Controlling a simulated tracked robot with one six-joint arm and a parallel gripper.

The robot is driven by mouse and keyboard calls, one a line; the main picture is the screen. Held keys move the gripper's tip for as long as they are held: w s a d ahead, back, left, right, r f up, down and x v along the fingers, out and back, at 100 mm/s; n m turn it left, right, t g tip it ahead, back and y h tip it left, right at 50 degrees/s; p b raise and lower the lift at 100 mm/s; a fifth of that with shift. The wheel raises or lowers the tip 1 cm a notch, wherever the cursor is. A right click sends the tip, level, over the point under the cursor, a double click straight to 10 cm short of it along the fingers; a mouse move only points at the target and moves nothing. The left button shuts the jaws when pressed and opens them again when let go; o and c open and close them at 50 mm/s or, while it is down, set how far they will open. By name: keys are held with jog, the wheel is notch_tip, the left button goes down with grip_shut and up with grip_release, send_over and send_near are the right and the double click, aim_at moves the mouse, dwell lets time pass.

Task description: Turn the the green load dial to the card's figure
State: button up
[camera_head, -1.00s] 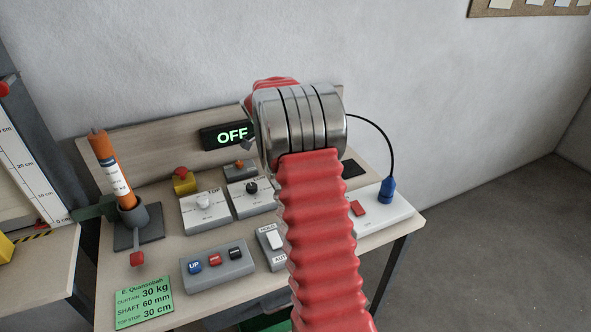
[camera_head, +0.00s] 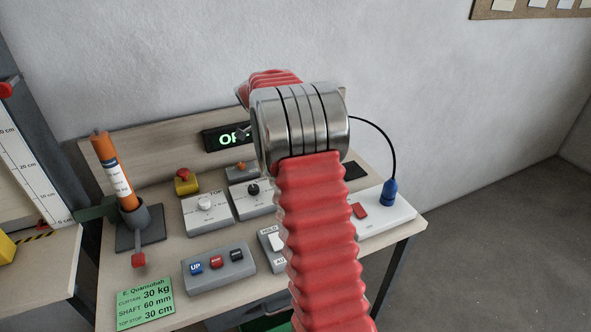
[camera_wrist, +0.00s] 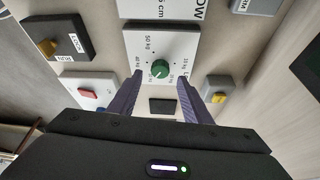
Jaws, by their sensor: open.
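The green load dial (camera_wrist: 160,70) sits on a white panel (camera_wrist: 144,45) with kg figures around it, in the wrist view. Its pointer is too small to read surely. My gripper (camera_wrist: 159,82) is open, its two dark fingers reaching toward the dial, one on either side of it in the picture. I cannot tell whether the fingertips are level with the dial or above it. In the head view my arm hides the dial. The green card (camera_head: 145,303) at the bench's front left reads curtain 30 kg, shaft 60 mm, top stop 30 cm.
A grey button box (camera_head: 218,268), white-knob dial box (camera_head: 207,213), black-knob dial box (camera_head: 253,197) and yellow-based red button (camera_head: 186,181) stand on the bench. A lit display (camera_head: 225,138) is partly covered by my arm. An orange cylinder (camera_head: 115,170) stands at left.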

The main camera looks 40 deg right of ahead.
jog(key=v, duration=0.9)
jog(key=shift+s+r, duration=0.1)
jog(key=shift+c, duration=0.2)
